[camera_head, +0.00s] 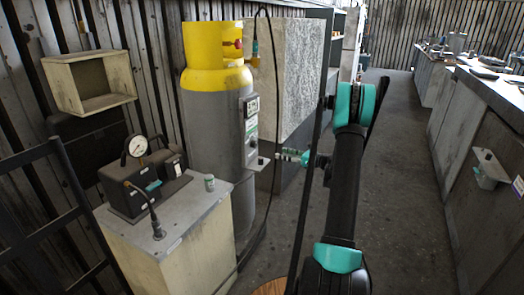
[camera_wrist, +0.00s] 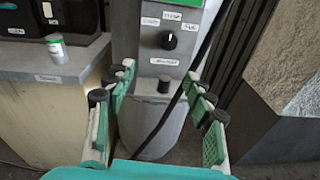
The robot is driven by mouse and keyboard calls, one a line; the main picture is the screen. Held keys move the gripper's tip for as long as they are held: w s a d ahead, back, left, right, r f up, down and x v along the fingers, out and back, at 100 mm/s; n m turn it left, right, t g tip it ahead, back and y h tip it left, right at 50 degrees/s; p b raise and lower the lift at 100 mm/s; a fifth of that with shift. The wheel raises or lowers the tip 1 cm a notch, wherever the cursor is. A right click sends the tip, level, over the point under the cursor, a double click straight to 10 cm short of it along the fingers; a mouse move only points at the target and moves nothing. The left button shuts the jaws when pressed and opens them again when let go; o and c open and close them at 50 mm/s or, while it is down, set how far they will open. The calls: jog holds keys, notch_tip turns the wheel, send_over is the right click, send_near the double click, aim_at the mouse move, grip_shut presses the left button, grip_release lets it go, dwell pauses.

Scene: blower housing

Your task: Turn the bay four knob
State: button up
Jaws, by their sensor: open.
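A grey control panel (camera_wrist: 150,20) is on the front of the tall grey cylinder in the wrist view; it also shows in the head view (camera_head: 250,127). A round black knob (camera_wrist: 169,41) is on it with small white labels above, too blurred to read. A black stub or second knob (camera_wrist: 163,85) sticks out lower down, below another label. I cannot tell which is the bay four knob. My gripper (camera_wrist: 162,92) is open, its green-padded fingers either side of the lower stub, apart from it and below the upper knob. In the head view my gripper (camera_head: 291,156) is right of the panel.
The grey cylinder with a yellow top (camera_head: 215,65) stands behind a bench (camera_head: 150,243) with a gauge box (camera_head: 135,185) and a small green-and-white can (camera_head: 210,183). A dark cable (camera_wrist: 185,90) hangs beside the panel. Floor to the right (camera_head: 400,200) is clear.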

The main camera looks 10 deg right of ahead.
aim_at(256, 145)
jog(key=shift+m+t, duration=0.4)
jog(key=shift+m, duration=0.3)
jog(key=x, duration=1)
jog(key=w+x, duration=0.1)
jog(key=x, duration=0.4)
jog(key=shift+w+d+f, duration=0.1)
jog(key=shift+d+f, duration=0.1)
jog(key=shift+y, duration=0.3)
jog(key=c, duration=1.2)
